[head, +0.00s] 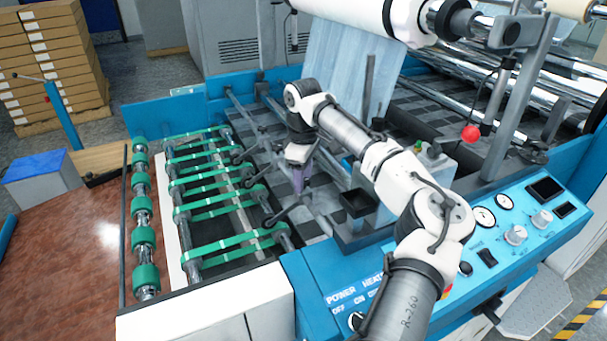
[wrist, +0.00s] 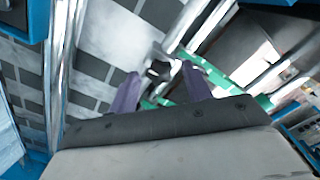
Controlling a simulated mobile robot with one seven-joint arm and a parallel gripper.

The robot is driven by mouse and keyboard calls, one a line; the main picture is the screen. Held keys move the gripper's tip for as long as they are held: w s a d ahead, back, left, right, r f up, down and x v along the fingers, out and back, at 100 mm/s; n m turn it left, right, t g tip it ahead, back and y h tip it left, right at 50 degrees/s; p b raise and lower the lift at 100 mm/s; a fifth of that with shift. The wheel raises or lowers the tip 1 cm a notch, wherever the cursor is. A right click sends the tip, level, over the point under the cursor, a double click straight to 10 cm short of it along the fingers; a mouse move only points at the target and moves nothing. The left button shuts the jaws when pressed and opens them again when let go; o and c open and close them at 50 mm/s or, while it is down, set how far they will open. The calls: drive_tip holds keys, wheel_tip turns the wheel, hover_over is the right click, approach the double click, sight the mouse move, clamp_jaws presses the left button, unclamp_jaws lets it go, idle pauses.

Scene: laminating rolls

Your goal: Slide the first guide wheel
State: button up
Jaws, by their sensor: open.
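Several small dark guide wheels on angled arms stand in a row beside the green belts; one guide wheel (head: 268,222) is nearest the front. My gripper (head: 298,182) points down over the checkered bed, just right of this row, with its purple fingers apart. In the wrist view, the open fingers of my gripper (wrist: 161,90) frame a dark wheel with a pale metal holder (wrist: 158,70), which appears beyond the fingertips. I see no contact with it. I cannot tell which wheel in the row this is.
Green belts (head: 215,209) on rollers lie left of the wheels. A roller with green sleeves (head: 143,212) runs along the machine's left side. A blue control panel (head: 500,235) is at the right. A large white roll (head: 360,12) hangs above the back.

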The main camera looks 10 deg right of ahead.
clamp_jaws()
drive_tip(key=shift+w+r+p, duration=0.2)
drive_tip(key=shift+w+p, duration=0.1)
drive_tip(key=w+p, duration=0.2)
drive_tip(key=w, duration=0.1)
drive_tip(key=w+a+p, duration=0.1)
drive_tip(key=w+p, duration=0.1)
drive_tip(key=w, duration=0.2)
drive_tip(key=shift+w+a+r, duration=0.1)
drive_tip(key=shift+w+a, duration=0.1)
drive_tip(key=shift+w+f, duration=0.2)
drive_tip(key=shift+w, duration=0.3)
unclamp_jaws()
drive_tip(key=shift+s, duration=0.1)
drive_tip(key=shift+f, duration=0.1)
drive_tip(key=shift+a, duration=0.1)
